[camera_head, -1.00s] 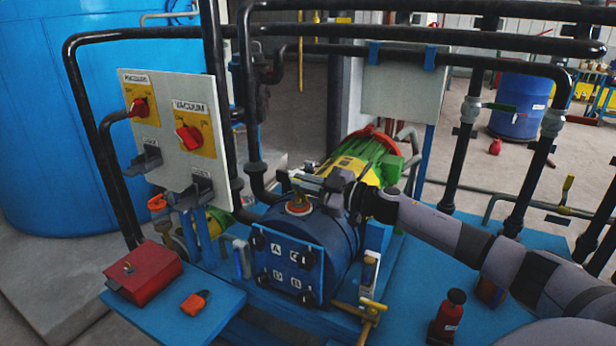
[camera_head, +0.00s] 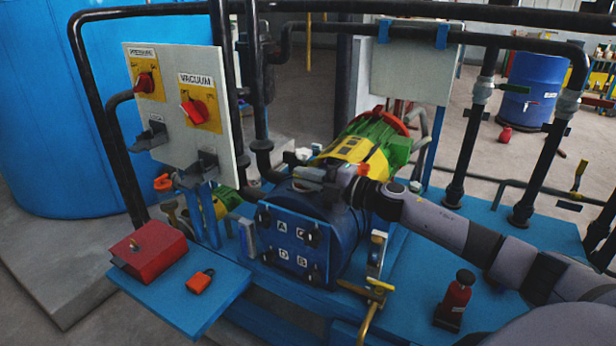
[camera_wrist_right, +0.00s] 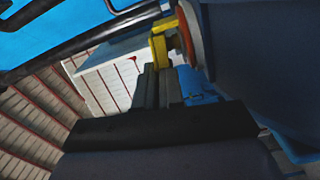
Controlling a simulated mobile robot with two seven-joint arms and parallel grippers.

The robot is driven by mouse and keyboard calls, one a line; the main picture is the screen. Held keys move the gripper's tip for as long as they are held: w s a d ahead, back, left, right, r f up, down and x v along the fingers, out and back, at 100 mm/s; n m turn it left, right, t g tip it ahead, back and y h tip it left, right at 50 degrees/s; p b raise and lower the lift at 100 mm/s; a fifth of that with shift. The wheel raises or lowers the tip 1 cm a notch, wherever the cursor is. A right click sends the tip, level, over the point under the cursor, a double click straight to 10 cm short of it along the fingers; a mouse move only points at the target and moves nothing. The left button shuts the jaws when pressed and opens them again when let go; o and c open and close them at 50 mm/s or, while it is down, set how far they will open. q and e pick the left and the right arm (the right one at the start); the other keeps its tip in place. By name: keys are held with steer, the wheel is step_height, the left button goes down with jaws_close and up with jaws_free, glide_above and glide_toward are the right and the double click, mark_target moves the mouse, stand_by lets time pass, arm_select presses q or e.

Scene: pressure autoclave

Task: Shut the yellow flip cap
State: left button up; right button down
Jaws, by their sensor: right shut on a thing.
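The yellow flip cap (camera_wrist_right: 159,42) shows in the right wrist view at the fingertips, beside an orange-red ring (camera_wrist_right: 187,35) on the blue vessel. In the head view the blue vessel (camera_head: 345,235) lies in the middle, with a front plate lettered A to D, and the cap is hidden behind my right gripper. My right gripper (camera_head: 303,177) is over the vessel's top; its fingers (camera_wrist_right: 158,78) look closed together, with their tips at the yellow cap. How much of the cap they hold is hard to see. My left gripper is not in view.
A panel (camera_head: 180,110) with red PRESSURE and VACUUM knobs stands left of the vessel. A red box (camera_head: 148,252) and orange padlock (camera_head: 200,281) lie on the blue shelf at front left. A green and yellow motor (camera_head: 365,145) is behind.

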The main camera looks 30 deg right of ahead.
steer(key=shift+f+n+b, duration=0.25)
steer(key=shift+n+b, duration=0.1)
steer(key=shift+n, duration=0.45)
steer(key=c, duration=1.2)
jaws_free()
steer(key=shift+c, duration=0.2)
steer(key=shift+w+a+f, duration=0.1)
steer(key=shift+w, duration=0.05)
